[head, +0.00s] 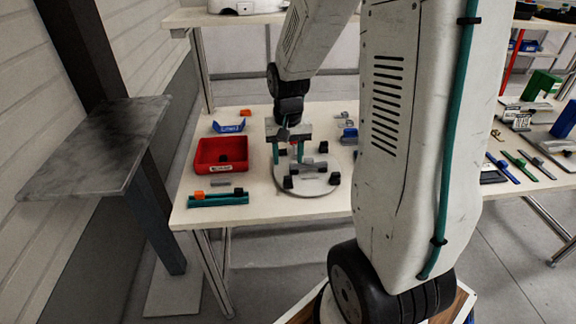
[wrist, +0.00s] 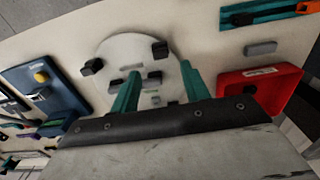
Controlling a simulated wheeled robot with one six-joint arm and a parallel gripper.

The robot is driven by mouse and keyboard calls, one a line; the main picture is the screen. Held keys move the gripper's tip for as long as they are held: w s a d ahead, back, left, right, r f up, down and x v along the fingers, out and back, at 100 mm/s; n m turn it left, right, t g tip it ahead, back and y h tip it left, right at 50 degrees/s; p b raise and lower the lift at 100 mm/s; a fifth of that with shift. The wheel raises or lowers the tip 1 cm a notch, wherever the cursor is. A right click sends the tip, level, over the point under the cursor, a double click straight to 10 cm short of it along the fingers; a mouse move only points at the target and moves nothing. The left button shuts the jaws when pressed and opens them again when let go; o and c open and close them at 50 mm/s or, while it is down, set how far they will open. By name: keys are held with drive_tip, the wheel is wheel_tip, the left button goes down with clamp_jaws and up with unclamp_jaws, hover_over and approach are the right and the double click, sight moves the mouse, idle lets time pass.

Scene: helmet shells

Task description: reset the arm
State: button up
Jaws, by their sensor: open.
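My gripper (head: 288,157) hangs from my arm over the round white plate (head: 322,181) on the light table (head: 250,212). Its two teal fingers point down and stand apart with nothing between them. In the wrist view my gripper (wrist: 160,84) also shows open, with the round plate (wrist: 112,50) beyond the fingers. Grey bars and black blocks sit on the plate. My upper arm hides part of the table to the right in the head view.
A red bin (head: 221,155) stands left of the plate, with a blue holder (head: 229,127) behind it. A teal rail (head: 218,200) with orange and black pieces lies in front. A dark side table (head: 98,142) stands at the left. Another table with tools is at the right.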

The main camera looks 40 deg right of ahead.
drive_tip(key=shift+r, duration=0.45)
drive_tip(key=shift+s+a, duration=0.1)
drive_tip(key=shift+s, duration=0.1)
drive_tip(key=s+a+r+n, duration=0.3)
drive_tip(key=s+a+r, duration=0.4)
drive_tip(key=s, duration=0.2)
drive_tip(key=s+a+r+n+t, duration=0.1)
drive_tip(key=s+a+r+n, duration=0.2)
drive_tip(key=s+a+r, duration=0.4)
drive_tip(key=s+r, duration=0.1)
drive_tip(key=s, duration=0.2)
drive_tip(key=shift+a+r+n, duration=0.15)
drive_tip(key=shift+r+n, duration=0.05)
drive_tip(key=shift+n, duration=0.2)
